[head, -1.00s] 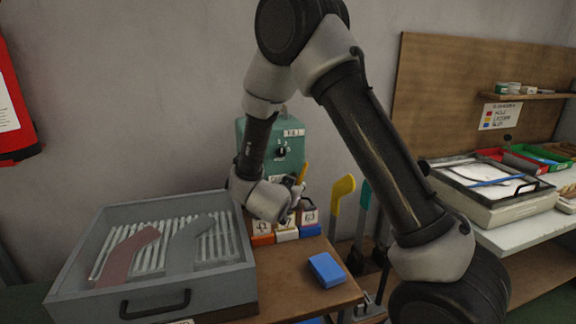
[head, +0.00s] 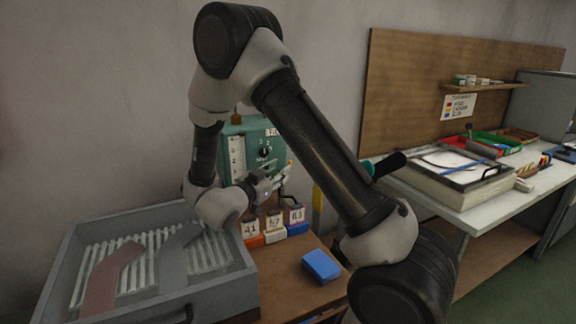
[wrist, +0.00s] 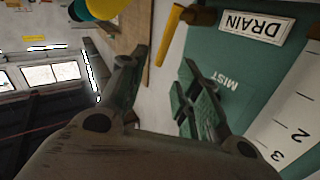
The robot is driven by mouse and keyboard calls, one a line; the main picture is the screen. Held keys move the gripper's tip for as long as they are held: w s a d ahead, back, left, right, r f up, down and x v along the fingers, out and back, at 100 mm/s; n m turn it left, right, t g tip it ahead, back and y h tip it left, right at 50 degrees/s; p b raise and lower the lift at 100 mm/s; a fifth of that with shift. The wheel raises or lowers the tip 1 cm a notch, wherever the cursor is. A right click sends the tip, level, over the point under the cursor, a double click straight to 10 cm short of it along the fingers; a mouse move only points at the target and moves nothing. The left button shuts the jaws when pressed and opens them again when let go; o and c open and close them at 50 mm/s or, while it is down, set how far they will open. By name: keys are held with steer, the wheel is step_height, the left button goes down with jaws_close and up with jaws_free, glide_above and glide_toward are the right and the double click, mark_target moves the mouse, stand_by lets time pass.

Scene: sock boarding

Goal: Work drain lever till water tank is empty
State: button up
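The green water tank (head: 258,138) stands against the wall behind the bench, with a white numbered scale (head: 237,158) and a dark knob on its front. I cannot read a water level. In the wrist view, the tank front (wrist: 228,75) carries a DRAIN label (wrist: 255,28) and the word MIST. An orange-yellow drain lever (wrist: 173,32) sticks out beside the DRAIN label. My gripper (wrist: 162,62) is open, its two fingers spread and nothing between them; the lever lies beyond the fingertips, apart from them. In the head view, my gripper (head: 278,178) is in front of the tank's lower right.
Several numbered blocks (head: 275,228) stand below my gripper. A blue block (head: 321,266) lies on the wooden bench (head: 290,290). A grey tray (head: 225,290) with sock-shaped boards is at left. A white table (head: 425,185) with trays stands at right.

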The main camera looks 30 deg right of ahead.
steer(key=x, duration=0.7)
jaws_close()
